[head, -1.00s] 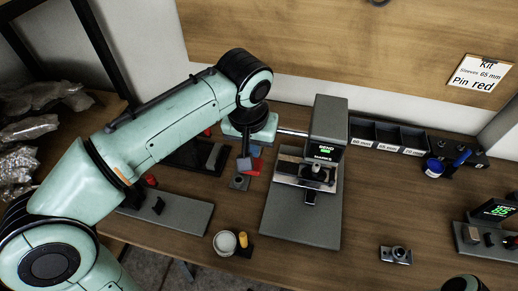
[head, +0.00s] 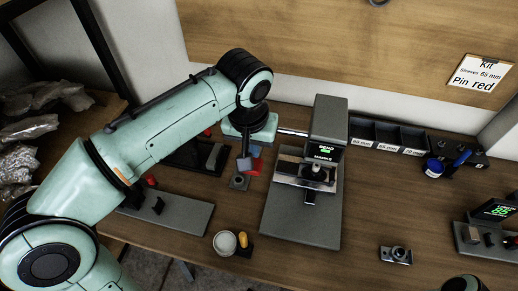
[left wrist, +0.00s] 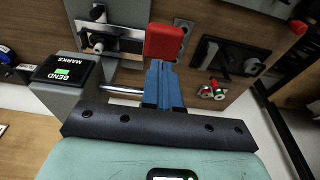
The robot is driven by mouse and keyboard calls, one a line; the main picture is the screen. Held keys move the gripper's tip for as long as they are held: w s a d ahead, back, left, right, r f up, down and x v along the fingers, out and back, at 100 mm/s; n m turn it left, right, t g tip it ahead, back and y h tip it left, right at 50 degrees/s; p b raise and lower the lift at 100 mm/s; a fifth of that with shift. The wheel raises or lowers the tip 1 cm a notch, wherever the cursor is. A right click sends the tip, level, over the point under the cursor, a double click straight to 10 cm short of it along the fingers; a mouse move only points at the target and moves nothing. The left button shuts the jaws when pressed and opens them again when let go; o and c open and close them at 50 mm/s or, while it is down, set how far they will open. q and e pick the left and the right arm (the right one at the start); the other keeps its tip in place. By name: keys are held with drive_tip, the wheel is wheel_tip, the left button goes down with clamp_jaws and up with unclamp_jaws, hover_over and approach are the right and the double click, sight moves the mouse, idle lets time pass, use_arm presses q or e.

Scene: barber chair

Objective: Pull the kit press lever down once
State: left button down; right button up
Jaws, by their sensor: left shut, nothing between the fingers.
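The grey press (head: 328,122) stands on the bench with a small screen reading BEND and MARKS; it also shows in the left wrist view (left wrist: 68,72). Its silver lever rod (head: 293,132) sticks out level to the left; in the left wrist view the rod (left wrist: 122,90) runs behind my blue fingers, so its outer end is hidden. My left gripper (head: 250,160) is shut and empty, pointing down just left of the press. A red block (left wrist: 165,42) shows at the fingertips; I cannot tell whether it touches them or belongs to the lever. My right gripper is out of view.
A divided bin (head: 388,135) stands behind right of the press.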

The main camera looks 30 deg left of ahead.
use_arm(q)
drive_tip(key=shift+f, duration=0.15)
drive_tip(key=shift+s+d+f+b, duration=0.1)
drive_tip(key=shift+s+f+b, duration=0.2)
drive_tip(key=shift+f+b, duration=0.55)
drive_tip(key=shift+r, duration=0.1)
drive_tip(key=shift+s+f+b, duration=0.2)
drive_tip(key=shift+f+b, duration=0.8)
drive_tip(key=shift+f, duration=0.3)
drive_tip(key=shift+s+f+b, duration=0.15)
drive_tip(key=shift+f+b, duration=0.85)
drive_tip(key=shift+f, duration=0.3)
